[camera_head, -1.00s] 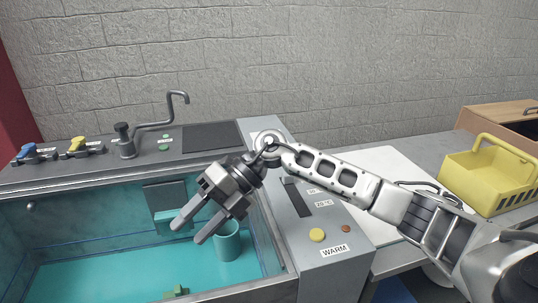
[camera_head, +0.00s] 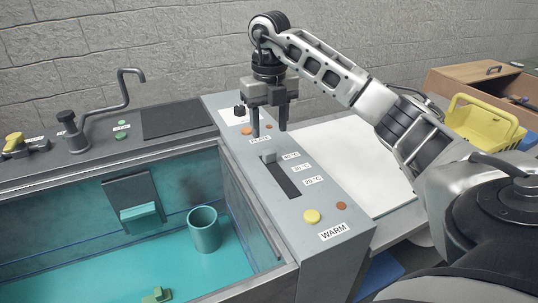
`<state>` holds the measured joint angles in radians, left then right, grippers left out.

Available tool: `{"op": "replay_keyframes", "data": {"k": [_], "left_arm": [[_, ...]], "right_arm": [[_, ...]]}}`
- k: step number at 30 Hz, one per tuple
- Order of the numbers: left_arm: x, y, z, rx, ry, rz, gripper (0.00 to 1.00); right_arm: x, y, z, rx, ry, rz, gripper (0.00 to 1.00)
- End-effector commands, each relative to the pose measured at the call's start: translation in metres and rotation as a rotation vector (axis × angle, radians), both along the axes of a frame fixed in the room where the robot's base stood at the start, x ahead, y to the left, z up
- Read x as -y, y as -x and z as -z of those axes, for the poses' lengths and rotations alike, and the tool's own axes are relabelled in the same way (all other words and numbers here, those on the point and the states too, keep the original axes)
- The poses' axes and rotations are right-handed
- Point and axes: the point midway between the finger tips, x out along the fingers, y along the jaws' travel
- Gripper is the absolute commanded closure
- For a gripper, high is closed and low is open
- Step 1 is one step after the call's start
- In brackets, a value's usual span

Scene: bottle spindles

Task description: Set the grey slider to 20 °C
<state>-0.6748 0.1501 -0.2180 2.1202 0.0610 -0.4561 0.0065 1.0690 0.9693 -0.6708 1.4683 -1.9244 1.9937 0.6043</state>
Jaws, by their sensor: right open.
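The grey slider (camera_head: 269,156) is a small block at the far end of a dark slot in the grey control panel (camera_head: 262,187). It sits beside the farthest of three temperature labels, which seems to read 40 °C. The 20 °C label (camera_head: 312,181) is the nearest one, by the near end of the slot. My right gripper (camera_head: 269,131) points down with its two fingers apart and empty. Its tips appear just above and behind the slider, near the plate label; their exact height is unclear. My left gripper is out of view.
A yellow button (camera_head: 312,216) and the WARM label (camera_head: 334,232) are on the panel's near end. A teal-lit tank with a cup (camera_head: 204,229) lies left. A white board (camera_head: 350,160) and yellow basket (camera_head: 480,125) are right.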

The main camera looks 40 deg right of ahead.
Motion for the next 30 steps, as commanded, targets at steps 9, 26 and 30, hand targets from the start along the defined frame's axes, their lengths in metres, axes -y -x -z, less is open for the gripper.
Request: {"op": "replay_keyframes", "data": {"k": [9,26,30], "left_arm": [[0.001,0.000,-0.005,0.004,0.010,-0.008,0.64],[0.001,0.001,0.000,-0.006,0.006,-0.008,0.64],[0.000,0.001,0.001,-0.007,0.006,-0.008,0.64]], "right_arm": [[0.000,0.001,0.055,-0.002,0.000,-0.001,0.51],[0.000,0.000,0.068,0.000,0.000,-0.002,0.76],[0.000,0.000,0.067,0.000,0.000,-0.002,1.00]]}}
